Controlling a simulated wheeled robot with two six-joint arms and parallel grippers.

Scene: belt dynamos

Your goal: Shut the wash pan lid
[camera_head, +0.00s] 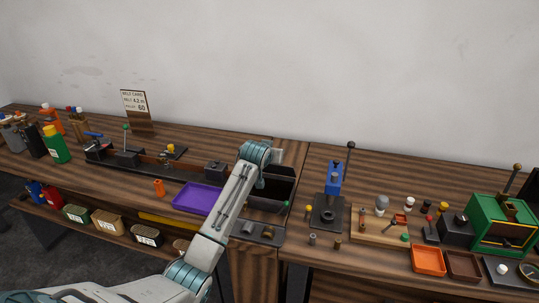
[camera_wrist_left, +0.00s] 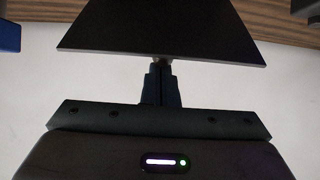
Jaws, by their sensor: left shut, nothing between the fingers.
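The wash pan (camera_head: 268,206) is a dark open box near the middle of the bench in the head view, partly covered by my left arm. Its black lid (camera_head: 284,188) appears raised at the back. In the left wrist view a dark flat panel, which looks like the lid (camera_wrist_left: 160,35), spans the top of the picture. My left gripper (camera_wrist_left: 161,72) is shut and empty, its fingertips at or very near the panel's near edge; I cannot tell whether they touch. In the head view my wrist hides most of this gripper. My right gripper is not in view.
A purple tray (camera_head: 195,198) lies left of the pan, with a small dark block (camera_head: 215,169) behind it. A blue press (camera_head: 331,190) with a tall lever stands to the right. A grey metal strip (camera_head: 258,233) lies in front. The wall behind is bare.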

